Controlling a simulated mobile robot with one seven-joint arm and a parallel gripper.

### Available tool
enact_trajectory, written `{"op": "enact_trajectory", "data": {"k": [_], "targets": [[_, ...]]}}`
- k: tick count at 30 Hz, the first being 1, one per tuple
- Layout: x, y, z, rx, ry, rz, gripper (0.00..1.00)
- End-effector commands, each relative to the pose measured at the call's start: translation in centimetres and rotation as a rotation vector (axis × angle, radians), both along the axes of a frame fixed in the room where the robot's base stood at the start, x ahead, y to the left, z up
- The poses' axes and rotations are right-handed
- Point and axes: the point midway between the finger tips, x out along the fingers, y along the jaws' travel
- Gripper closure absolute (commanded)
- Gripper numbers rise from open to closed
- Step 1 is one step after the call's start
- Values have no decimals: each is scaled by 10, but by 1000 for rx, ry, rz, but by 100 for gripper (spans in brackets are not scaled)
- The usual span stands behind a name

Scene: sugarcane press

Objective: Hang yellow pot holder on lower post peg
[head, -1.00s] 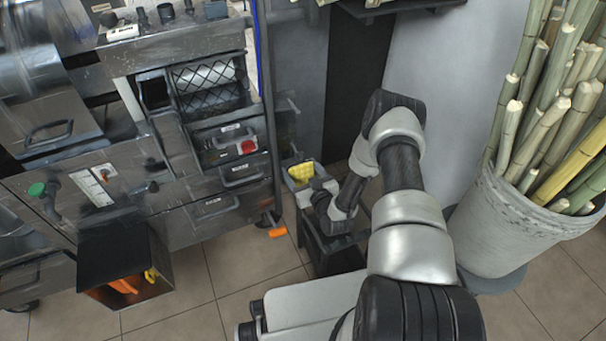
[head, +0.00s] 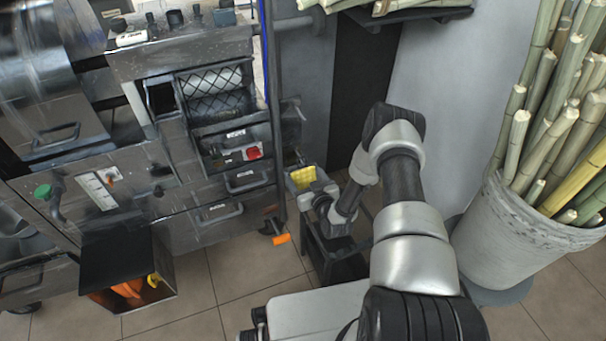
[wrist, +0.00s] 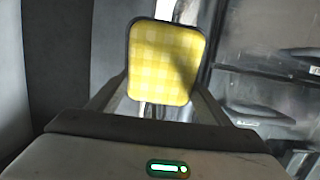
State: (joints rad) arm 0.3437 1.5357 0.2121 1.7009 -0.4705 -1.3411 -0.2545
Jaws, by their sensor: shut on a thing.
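The yellow pot holder (wrist: 166,62) is a checked square with rounded corners and a dark edge. My gripper (wrist: 162,112) is shut on it and holds it up in front of the wrist camera, with a shadow across its right part. In the head view the yellow pot holder (head: 302,177) shows small at the end of my arm, close to the right side of the press frame. My gripper (head: 312,190) is seen there from behind. The post with its pegs (head: 271,120) stands just left of it; I cannot clearly make out the lower peg.
The steel press with drawers (head: 212,213) fills the left. An open box with orange things (head: 128,262) is at lower left. A large grey bucket of cane (head: 510,235) stands at right. A dark stand (head: 335,262) is below my gripper. An orange-tipped part (head: 281,239) sticks out low down.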

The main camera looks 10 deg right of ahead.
Motion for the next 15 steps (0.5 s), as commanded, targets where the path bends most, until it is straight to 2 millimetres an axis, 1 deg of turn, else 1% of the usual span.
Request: {"op": "enact_trajectory", "data": {"k": [6, 7, 10, 15], "targets": [[0, 0, 0, 0, -1, 0, 48], [0, 0, 0, 0, -1, 0, 23], [0, 0, 0, 0, -1, 0, 7], [0, 0, 0, 0, 0, 0, 7]]}}
